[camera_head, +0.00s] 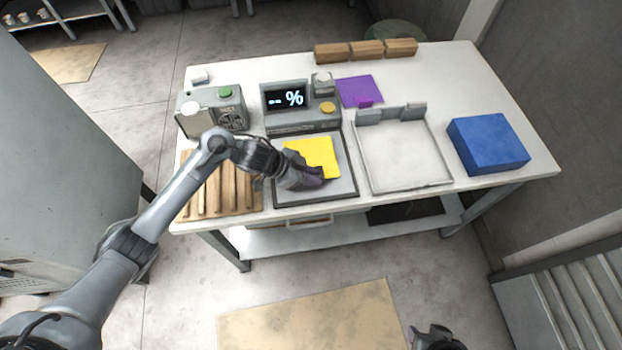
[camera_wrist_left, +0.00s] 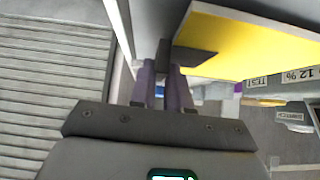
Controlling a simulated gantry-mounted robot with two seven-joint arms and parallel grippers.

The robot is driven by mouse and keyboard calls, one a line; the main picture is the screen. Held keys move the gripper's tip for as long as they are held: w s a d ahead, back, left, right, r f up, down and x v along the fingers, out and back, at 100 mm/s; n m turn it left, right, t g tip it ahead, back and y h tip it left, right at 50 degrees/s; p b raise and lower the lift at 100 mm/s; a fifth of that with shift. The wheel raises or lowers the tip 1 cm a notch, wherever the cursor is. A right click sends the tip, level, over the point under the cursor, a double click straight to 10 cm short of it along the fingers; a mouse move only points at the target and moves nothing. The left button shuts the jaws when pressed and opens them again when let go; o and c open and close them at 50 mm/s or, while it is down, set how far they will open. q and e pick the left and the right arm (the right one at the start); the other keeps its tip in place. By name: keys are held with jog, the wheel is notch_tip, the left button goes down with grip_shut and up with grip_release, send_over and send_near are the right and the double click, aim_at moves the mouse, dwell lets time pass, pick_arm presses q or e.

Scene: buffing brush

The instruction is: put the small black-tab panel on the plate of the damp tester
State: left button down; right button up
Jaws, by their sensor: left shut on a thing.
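The small yellow panel (camera_head: 318,154) with a black tab (camera_head: 330,174) is over the plate (camera_head: 345,188) of the damp tester (camera_head: 290,126), whose screen reads "-- %". My left gripper (camera_head: 310,178) is shut on the tab at the panel's near edge. In the left wrist view the purple fingers (camera_wrist_left: 178,80) grip the dark tab (camera_wrist_left: 197,61), and the yellow panel (camera_wrist_left: 262,43) extends to the right. I cannot tell whether the panel touches the plate. A dark part of my right arm (camera_head: 435,338) shows at the bottom edge; its jaws are unclear.
A slatted wooden rack (camera_head: 222,192) lies left of the tester, below a grey device (camera_head: 211,110) with a green button. A purple panel (camera_head: 360,91) lies behind right. A white tray (camera_head: 402,180) and blue block (camera_head: 488,145) stand right. Wooden blocks (camera_head: 366,49) line the back.

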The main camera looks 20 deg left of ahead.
pick_arm(q)
jog(key=shift+f, duration=0.85)
pick_arm(e)
jog(key=shift+s+f, duration=0.1)
jog(key=shift+f, duration=0.2)
pick_arm(q)
jog(key=c, duration=1.1)
grip_release()
pick_arm(e)
jog(key=shift+d, duration=0.1)
pick_arm(q)
jog(key=shift+r, duration=0.1)
